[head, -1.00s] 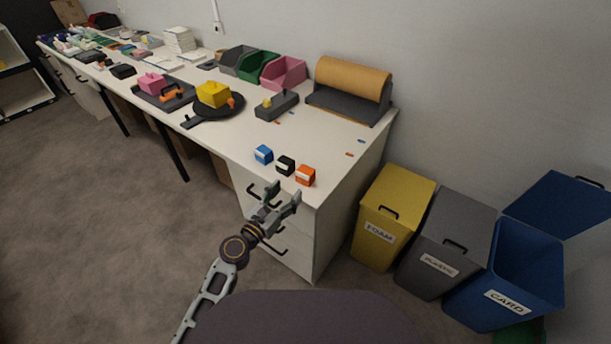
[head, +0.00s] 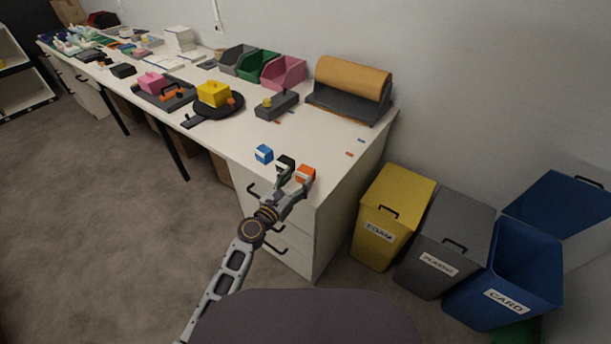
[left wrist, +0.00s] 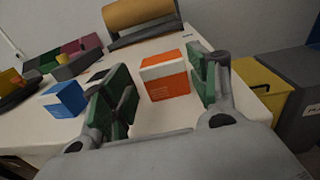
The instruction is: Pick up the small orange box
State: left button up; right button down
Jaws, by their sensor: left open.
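The small orange box (head: 306,174) with a white band sits on the white table near its front right corner. In the left wrist view the orange box (left wrist: 165,76) stands between my open fingers, a little beyond them. My left gripper (head: 296,174) is open and empty at the table's front edge, reaching toward the box. Its green-padded fingers also show in the left wrist view (left wrist: 162,92). I cannot tell whether a finger touches the box. My right gripper is not in view.
A black box (head: 285,163) stands just left of the orange box, partly behind my left finger. A blue box (head: 263,154) is farther left. Yellow (head: 394,215), grey (head: 445,240) and blue (head: 515,270) bins stand right of the table. The tabletop behind the boxes is mostly clear.

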aim_at(302, 175)
pick_arm(q)
jog(key=shift+x, duration=1)
jog(key=shift+w+d+r, duration=0.25)
jog(key=shift+w+d, duration=0.25)
jog(key=shift+w, duration=0.05)
jog(key=shift+w+d, duration=0.2)
jog(key=shift+w, duration=0.1)
jog(key=shift+w+d+f, duration=0.1)
jog(key=shift+w+d, duration=0.1)
jog(key=shift+w, duration=0.25)
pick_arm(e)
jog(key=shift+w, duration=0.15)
